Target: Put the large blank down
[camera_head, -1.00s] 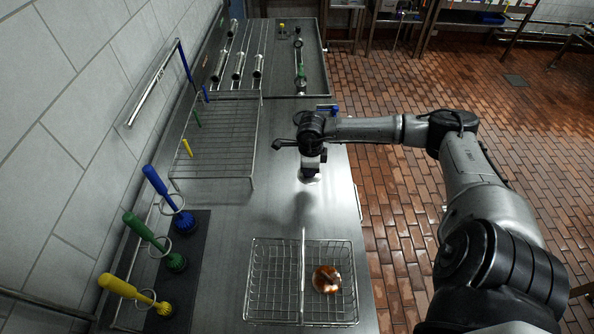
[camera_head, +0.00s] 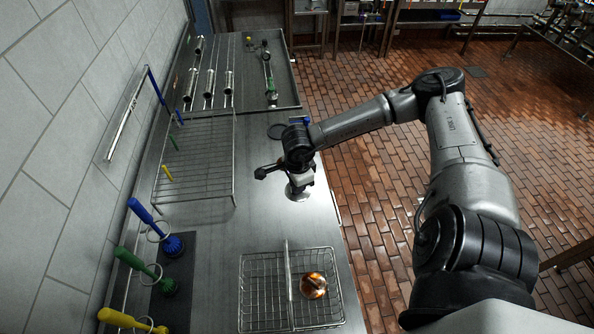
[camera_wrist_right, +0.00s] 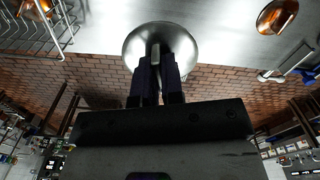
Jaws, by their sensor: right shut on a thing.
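The large blank (camera_head: 298,193) is a round, shiny metal disc. My right gripper (camera_head: 300,183) is shut on it over the counter, to the right of the wire rack and beyond the wire basket. In the right wrist view the blank (camera_wrist_right: 143,34) lies across the tips of my dark right gripper fingers (camera_wrist_right: 161,62), which pinch a part at its middle. I cannot tell whether its underside touches the counter. My left gripper is not in view.
A wire basket (camera_head: 264,287) on the near counter (camera_head: 211,270) holds a copper-coloured round piece (camera_head: 313,285) in its right compartment. A wire rack (camera_head: 205,160) stands left of the blank. Blue, green and yellow brushes (camera_head: 140,211) stand by the wall. Bare counter surrounds the blank.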

